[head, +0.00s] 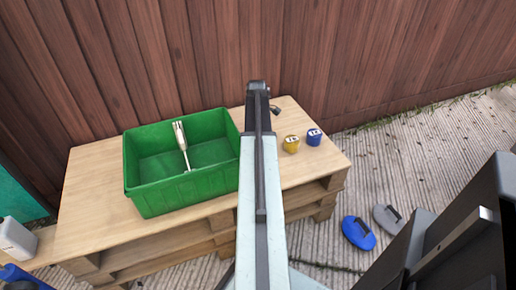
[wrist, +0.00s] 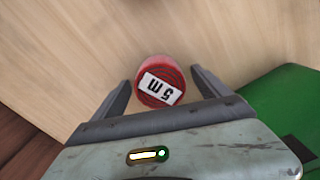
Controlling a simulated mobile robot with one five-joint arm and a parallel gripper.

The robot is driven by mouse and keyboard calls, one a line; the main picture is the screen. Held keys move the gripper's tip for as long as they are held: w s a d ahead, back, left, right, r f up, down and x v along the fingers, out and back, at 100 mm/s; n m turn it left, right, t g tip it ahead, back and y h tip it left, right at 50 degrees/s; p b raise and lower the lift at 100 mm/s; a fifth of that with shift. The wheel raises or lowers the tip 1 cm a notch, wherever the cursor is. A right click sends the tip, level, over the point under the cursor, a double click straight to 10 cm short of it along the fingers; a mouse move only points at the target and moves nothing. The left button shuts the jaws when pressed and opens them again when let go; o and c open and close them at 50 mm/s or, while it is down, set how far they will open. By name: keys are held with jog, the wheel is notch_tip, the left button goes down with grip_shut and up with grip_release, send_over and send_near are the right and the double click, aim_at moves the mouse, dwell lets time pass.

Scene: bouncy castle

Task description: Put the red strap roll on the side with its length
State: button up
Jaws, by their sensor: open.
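The red strap roll (wrist: 161,82) stands on the pale wooden top in the wrist view, its round face up with a white "5 m" label that reads upside down. My gripper (wrist: 160,77) is open, with one finger on each side of the roll and a gap on both sides. In the head view my arm hides the red roll. A yellow roll (head: 291,144) and a blue roll (head: 314,137), both with white labels too small to read surely, stand right of my arm. The green crate (head: 185,195) stands left of my arm.
The crate, also in the wrist view (wrist: 290,95), holds a pale mallet-like tool (head: 183,145). The pallet table (head: 90,215) backs onto a wooden fence (head: 200,50). A white canister (head: 16,240) stands far left.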

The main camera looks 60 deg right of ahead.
jog(key=shift+f, duration=0.2)
jog(key=shift+c, duration=0.6)
jog(key=c, duration=1.7)
jog(key=shift+o, duration=0.2)
notch_tip(320, 180, up, 10)
jog(key=p, duration=1)
jog(key=shift+r+p, duration=0.25)
jog(key=shift+p, duration=0.15)
